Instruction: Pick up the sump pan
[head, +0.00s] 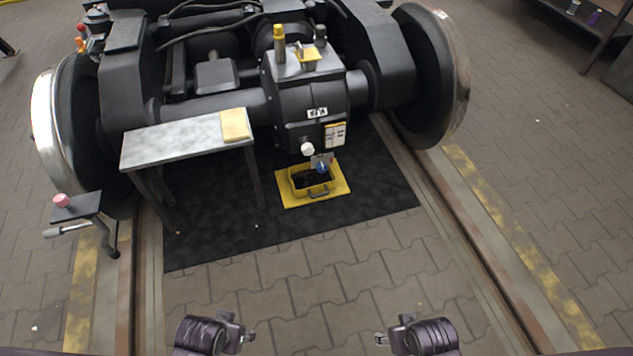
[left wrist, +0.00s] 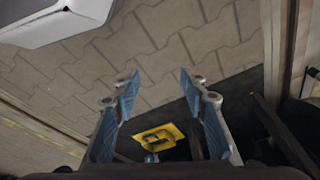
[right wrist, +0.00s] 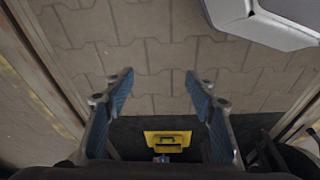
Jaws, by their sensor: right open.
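The sump pan (head: 297,190) is a yellow rectangular pan with a dark inside and a grey handle on its near side. Small and far off, the pan also shows in the left wrist view (left wrist: 158,136) and the right wrist view (right wrist: 168,137). My left gripper (head: 247,338) and right gripper (head: 380,339) are at the bottom of the head view, well short of the pan. In the wrist views the left gripper (left wrist: 160,78) and right gripper (right wrist: 159,76) are open and empty.
A blue-knobbed part (head: 322,166) hangs close over the pan's far side. A grey bench (head: 175,140) with a yellow cloth (head: 235,124) stands left, and a small stand (head: 77,207) farther left. Rails and wheels flank the black mat (head: 225,235). The near paving is clear.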

